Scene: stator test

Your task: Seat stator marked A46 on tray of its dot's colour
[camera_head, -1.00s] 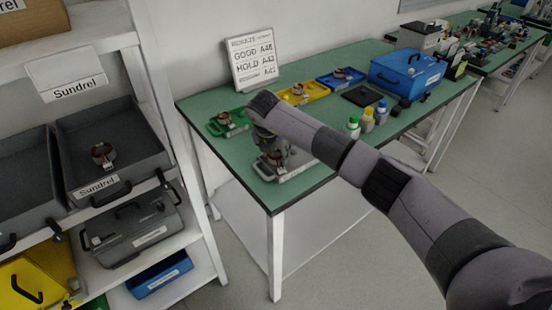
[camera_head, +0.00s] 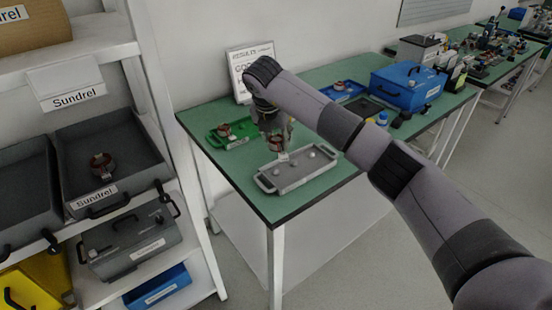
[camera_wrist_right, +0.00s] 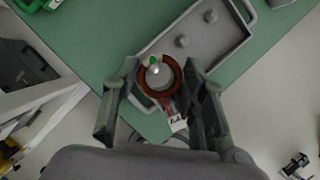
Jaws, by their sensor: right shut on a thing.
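My right gripper (camera_head: 272,132) is shut on a copper-coloured stator (camera_wrist_right: 148,92), above the grey tray (camera_head: 268,184). In the right wrist view, the stator sits between the two fingers (camera_wrist_right: 160,92). Its white tag (camera_wrist_right: 178,122) starts with "A4"; the last character is unclear. A green spot (camera_wrist_right: 154,61) shows at the stator's far rim. The grey tray has bare pegs. The green tray (camera_head: 214,139) lies left of the gripper with another stator (camera_head: 224,130) on it. The blue tray (camera_head: 352,94) farther back also bears a stator (camera_head: 339,86). My left gripper is out of view.
A results sign (camera_head: 238,62) against the wall is mostly hidden by my arm. A blue toolbox (camera_head: 405,85) and bottles (camera_head: 382,118) stand to the right. A shelf with a grey bin (camera_head: 130,170) holding a stator (camera_head: 101,166) is at the left.

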